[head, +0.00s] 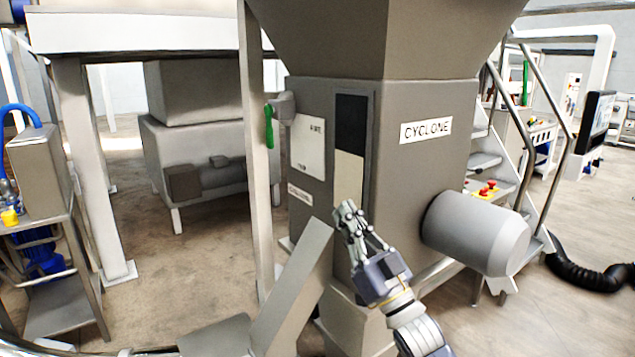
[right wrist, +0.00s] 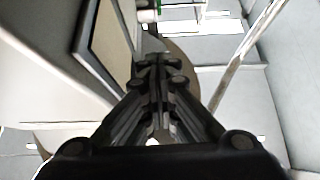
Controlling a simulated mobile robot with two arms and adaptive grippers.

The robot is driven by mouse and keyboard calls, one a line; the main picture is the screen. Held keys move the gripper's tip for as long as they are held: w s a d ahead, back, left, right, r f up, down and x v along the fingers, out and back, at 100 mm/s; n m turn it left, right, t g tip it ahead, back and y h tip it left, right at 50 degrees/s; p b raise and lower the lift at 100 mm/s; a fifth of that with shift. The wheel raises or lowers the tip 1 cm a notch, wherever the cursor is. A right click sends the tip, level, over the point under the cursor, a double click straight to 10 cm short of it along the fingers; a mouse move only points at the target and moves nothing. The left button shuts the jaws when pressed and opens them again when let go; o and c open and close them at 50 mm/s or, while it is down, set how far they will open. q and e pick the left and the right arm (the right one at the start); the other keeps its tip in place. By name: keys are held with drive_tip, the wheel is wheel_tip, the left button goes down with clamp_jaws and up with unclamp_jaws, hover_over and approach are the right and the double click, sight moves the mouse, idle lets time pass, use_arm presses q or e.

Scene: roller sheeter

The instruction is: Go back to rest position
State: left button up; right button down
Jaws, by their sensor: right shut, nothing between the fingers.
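My right gripper (head: 347,212) is raised in front of the grey machine body (head: 420,160) marked CYCLONE, near the lower end of its dark and cream panel (head: 350,150). The gripper points up and its fingers are together with nothing held. In the right wrist view the closed fingers (right wrist: 160,65) show in the middle, with the panel edge (right wrist: 103,45) at upper left. Whether the fingers touch the machine cannot be told. My left gripper is not in view.
A green handle (head: 269,127) sits on the machine's left side. A grey motor cylinder (head: 477,232) juts out at right. Metal stairs with rails (head: 545,110) and a black hose (head: 590,273) lie farther right. A steel stand (head: 62,285) is at left. Open floor (head: 205,270) shows between.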

drive_tip(key=s+d+f+m+g+h, duration=0.2)
drive_tip(key=s+f+h, duration=0.15)
drive_tip(key=f, duration=0.55)
drive_tip(key=s+d+f+m+g+h, duration=0.15)
drive_tip(key=f+h, duration=0.25)
drive_tip(key=f, duration=0.5)
drive_tip(key=s+d+f+m+g+h, duration=0.2)
drive_tip(key=s+f+g+h, duration=0.1)
drive_tip(key=f, duration=0.6)
drive_tip(key=s+d+f+g+h, duration=0.1)
drive_tip(key=s+d+f+g, duration=0.3)
drive_tip(key=s, duration=0.6)
drive_tip(key=s+d+f+g+h, duration=0.25)
drive_tip(key=s+f, duration=0.35)
drive_tip(key=s, duration=0.4)
drive_tip(key=s+d+f+g+h, duration=0.1)
drive_tip(key=s+d+f+g, duration=0.3)
drive_tip(key=s, duration=0.7)
wheel_tip(320, 180, down, 25)
drive_tip(key=a+g, duration=0.1)
drive_tip(key=a, duration=0.1)
drive_tip(key=s+d+f+g, duration=0.1)
drive_tip(key=s+f, duration=0.7)
drive_tip(key=s, duration=0.1)
drive_tip(key=s+d+f+p, duration=0.1)
drive_tip(key=s+d+f, duration=0.1)
drive_tip(key=s+f, duration=0.7)
drive_tip(key=shift+d+n+g, duration=0.3)
drive_tip(key=shift+n+g, duration=0.05)
drive_tip(key=shift+g, duration=0.05)
